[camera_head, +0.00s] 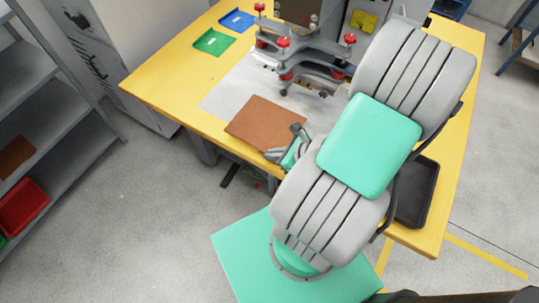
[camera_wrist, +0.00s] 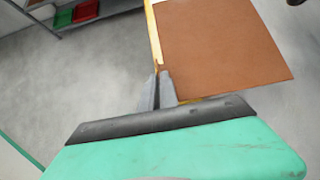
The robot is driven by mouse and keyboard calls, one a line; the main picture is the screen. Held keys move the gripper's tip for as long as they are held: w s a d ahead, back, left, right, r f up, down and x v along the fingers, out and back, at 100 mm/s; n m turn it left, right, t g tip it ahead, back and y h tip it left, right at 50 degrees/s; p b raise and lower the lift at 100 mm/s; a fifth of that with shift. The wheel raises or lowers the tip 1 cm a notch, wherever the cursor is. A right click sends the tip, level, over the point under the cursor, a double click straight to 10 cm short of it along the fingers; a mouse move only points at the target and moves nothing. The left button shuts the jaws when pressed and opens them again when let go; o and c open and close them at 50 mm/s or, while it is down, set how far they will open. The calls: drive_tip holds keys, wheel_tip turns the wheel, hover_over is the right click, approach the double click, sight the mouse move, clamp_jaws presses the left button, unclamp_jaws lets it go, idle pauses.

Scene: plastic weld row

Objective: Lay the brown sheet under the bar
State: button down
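The brown sheet (camera_head: 265,122) is flat and rectangular, at the front of the yellow table. It fills the upper right of the wrist view (camera_wrist: 225,45). My gripper (camera_wrist: 158,80) is at the sheet's near edge, its two grey fingers close together. They look shut on the edge, though the contact is small in view. My gripper also shows in the head view (camera_head: 290,145), beside the sheet's right corner and partly hidden by my arm. The bar is in the red-knobbed clamp fixture (camera_head: 310,62), behind and right of the sheet. My arm hides part of its right side.
A pale mat (camera_head: 235,90) lies between the sheet and the fixture. Green (camera_head: 213,42) and blue (camera_head: 237,20) trays sit at the back left. A black tray (camera_head: 417,195) is on the right, partly behind my arm. A grey shelf (camera_head: 55,130) stands at the left.

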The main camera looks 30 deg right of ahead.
drive_tip(key=shift+w+d+f+b, duration=0.4)
drive_tip(key=shift+d+f+b, duration=0.15)
drive_tip(key=shift+d+b, duration=0.1)
drive_tip(key=shift+w+d+f+b, duration=0.35)
drive_tip(key=shift+d+f+b, duration=0.2)
drive_tip(key=shift+b, duration=0.05)
drive_tip(key=w+d+b, duration=0.2)
drive_tip(key=d, duration=0.1)
drive_tip(key=w+d+b, duration=0.2)
drive_tip(key=d+b, duration=0.1)
drive_tip(key=d, duration=0.1)
drive_tip(key=w+d+b, duration=0.2)
drive_tip(key=d, duration=0.1)
drive_tip(key=shift+w+d+f+b, duration=0.1)
drive_tip(key=shift+d+f+b, duration=0.05)
drive_tip(key=shift+d+b, duration=0.15)
drive_tip(key=shift+a+f, duration=0.1)
drive_tip(key=shift+f, duration=0.75)
drive_tip(key=shift+p, duration=1)
drive_tip(key=shift+f+p, duration=0.1)
drive_tip(key=shift+p, duration=0.35)
drive_tip(key=c, duration=1.6)
unclamp_jaws()
drive_tip(key=shift+o, duration=0.2)
